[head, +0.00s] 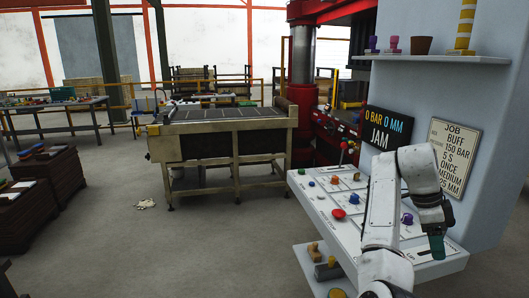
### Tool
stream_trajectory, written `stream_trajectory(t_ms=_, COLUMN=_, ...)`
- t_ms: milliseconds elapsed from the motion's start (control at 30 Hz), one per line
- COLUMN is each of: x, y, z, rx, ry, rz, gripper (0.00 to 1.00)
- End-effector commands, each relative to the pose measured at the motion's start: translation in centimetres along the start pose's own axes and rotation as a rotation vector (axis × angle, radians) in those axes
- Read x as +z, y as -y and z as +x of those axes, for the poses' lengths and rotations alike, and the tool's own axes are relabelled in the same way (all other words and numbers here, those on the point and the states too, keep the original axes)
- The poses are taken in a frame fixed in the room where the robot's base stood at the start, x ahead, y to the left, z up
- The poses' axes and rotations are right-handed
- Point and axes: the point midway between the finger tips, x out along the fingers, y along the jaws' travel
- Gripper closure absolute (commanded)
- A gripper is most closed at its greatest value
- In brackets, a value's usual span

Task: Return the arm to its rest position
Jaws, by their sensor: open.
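My white arm reaches up from the bottom of the head view and bends over the right part of the sloped control panel (325,207). My gripper (437,255) hangs down at the panel's right end, with its dark body above and a greenish finger part below. It looks empty. I cannot tell whether the fingertips touch the panel. A purple knob (407,218) is just left of my gripper. My arm hides part of the panel.
A black display (388,131) reads "0 BAR 0 MM JAM". A job sign (453,158) hangs beside it. The red press (302,80) and a roller table (225,127) stand behind. Open floor (220,245) lies left.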

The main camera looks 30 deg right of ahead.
Motion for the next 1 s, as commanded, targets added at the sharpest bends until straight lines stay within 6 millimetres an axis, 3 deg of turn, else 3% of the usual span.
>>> stream_trajectory(t_ms=367, x=1.1, y=-1.0, z=2.4, rx=-0.025, ry=-0.010, rz=-0.103, gripper=0.38)
stream_trajectory(t_ms=667, x=2.9, y=-2.9, z=6.0, rx=-0.070, ry=-0.026, rz=-0.292, gripper=0.38)
stream_trajectory(t_ms=867, x=4.9, y=-5.6, z=9.9, rx=-0.124, ry=-0.045, rz=-0.528, gripper=0.38)
stream_trajectory(t_ms=1000, x=6.9, y=-8.8, z=13.3, rx=-0.182, ry=-0.060, rz=-0.786, gripper=0.38)
